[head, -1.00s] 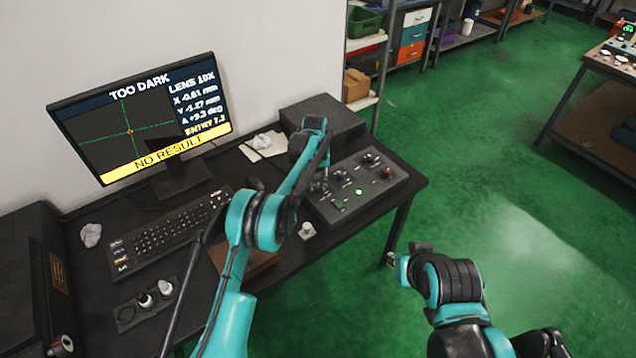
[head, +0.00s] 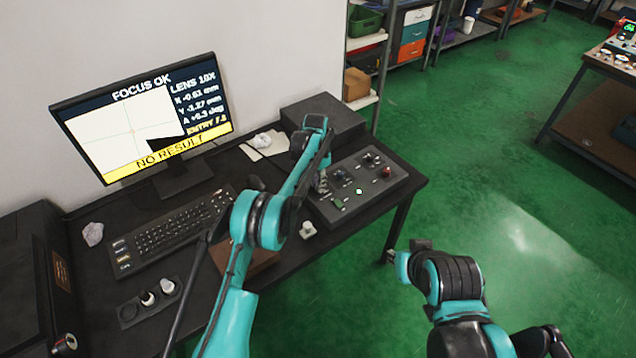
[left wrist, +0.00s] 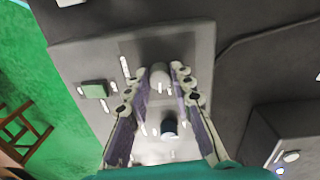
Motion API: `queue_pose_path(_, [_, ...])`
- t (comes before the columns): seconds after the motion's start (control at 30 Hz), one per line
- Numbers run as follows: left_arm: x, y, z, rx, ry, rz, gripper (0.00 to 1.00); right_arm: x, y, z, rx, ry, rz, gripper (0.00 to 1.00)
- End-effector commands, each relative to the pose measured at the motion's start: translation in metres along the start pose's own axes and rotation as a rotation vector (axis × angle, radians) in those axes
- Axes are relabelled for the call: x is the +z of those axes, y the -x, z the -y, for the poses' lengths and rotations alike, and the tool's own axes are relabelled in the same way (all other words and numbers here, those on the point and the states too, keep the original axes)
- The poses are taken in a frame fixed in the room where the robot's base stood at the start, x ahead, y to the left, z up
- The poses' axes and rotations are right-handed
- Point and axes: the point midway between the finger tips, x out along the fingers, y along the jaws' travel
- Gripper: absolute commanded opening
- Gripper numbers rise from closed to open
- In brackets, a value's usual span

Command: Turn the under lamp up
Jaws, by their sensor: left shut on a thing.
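The grey control panel (head: 372,202) lies at the right end of the dark desk. My left gripper (head: 322,182) is over its left part, small and partly covered by my arm in the head view. In the left wrist view, my left gripper's fingers (left wrist: 162,72) are shut on a pale round knob (left wrist: 159,76) on the panel. A dark knob (left wrist: 169,126) sits between the finger bases, not gripped. The monitor (head: 140,118) reads "FOCUS OK" and "NO RESULT", with a bright white picture and a dark wedge.
A red button (head: 387,171) and other controls stand on the panel. A keyboard (head: 170,232), a tray of small round parts (head: 128,311) and crumpled paper (head: 93,234) lie on the desk. A dark box (head: 325,112) stands behind the panel. Green floor is free at right.

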Motion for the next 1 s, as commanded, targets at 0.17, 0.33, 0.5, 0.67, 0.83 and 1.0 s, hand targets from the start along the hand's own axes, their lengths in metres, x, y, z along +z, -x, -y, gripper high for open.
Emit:
queue_pose_path(0.17, [-0.0002,-0.0003,0.0000,0.000,-0.079,0.003,0.00,-0.0004,0.0005,0.0000,0.000,0.000,0.000,0.20])
queue_pose_path(0.33, [-0.0003,-0.0003,0.0000,0.000,-0.122,0.004,0.00,-0.0005,0.0007,0.0000,0.000,0.000,0.000,0.20])
queue_pose_path(0.5, [-0.0003,-0.0003,0.0001,0.000,-0.137,0.005,0.00,-0.0006,0.0008,0.0000,0.000,0.000,0.000,0.20])
queue_pose_path(0.67, [-0.0003,-0.0003,0.0001,0.000,-0.139,0.005,0.00,-0.0006,0.0008,0.0000,0.000,0.000,0.000,0.20])
queue_pose_path(0.83, [-0.0003,-0.0003,0.0001,0.000,-0.138,0.005,0.00,-0.0006,0.0008,0.0000,0.000,0.000,0.000,0.20])
queue_pose_path(1.0, [-0.0003,-0.0002,0.0001,0.000,-0.138,0.005,0.44,-0.0006,0.0008,0.0000,0.000,0.000,0.000,0.20])
